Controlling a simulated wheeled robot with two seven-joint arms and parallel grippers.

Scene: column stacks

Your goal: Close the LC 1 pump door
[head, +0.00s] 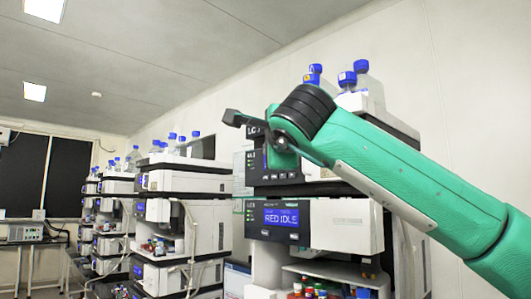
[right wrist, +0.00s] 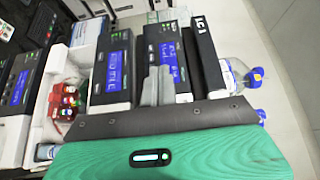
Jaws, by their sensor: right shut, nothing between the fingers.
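The near column stack of instruments carries a black LC 1 label panel (right wrist: 203,50) in the right wrist view; in the head view only "LC" shows on its label (head: 254,131). Below it, a module with a blue display (head: 281,217) has a white front panel (head: 342,225). I cannot tell which panel is the pump door or how far open it stands; my right arm covers part of the upper modules. My right gripper (head: 236,118) is shut and empty, in front of the stack's top left. Its fingers (right wrist: 157,86) show together in the right wrist view. My left gripper is not in view.
Blue-capped bottles (head: 347,80) stand on top of the stack. An open bay with red-capped vials (head: 308,290) is lower down, also seen in the right wrist view (right wrist: 66,100). More instrument stacks (head: 183,220) line the wall to the left.

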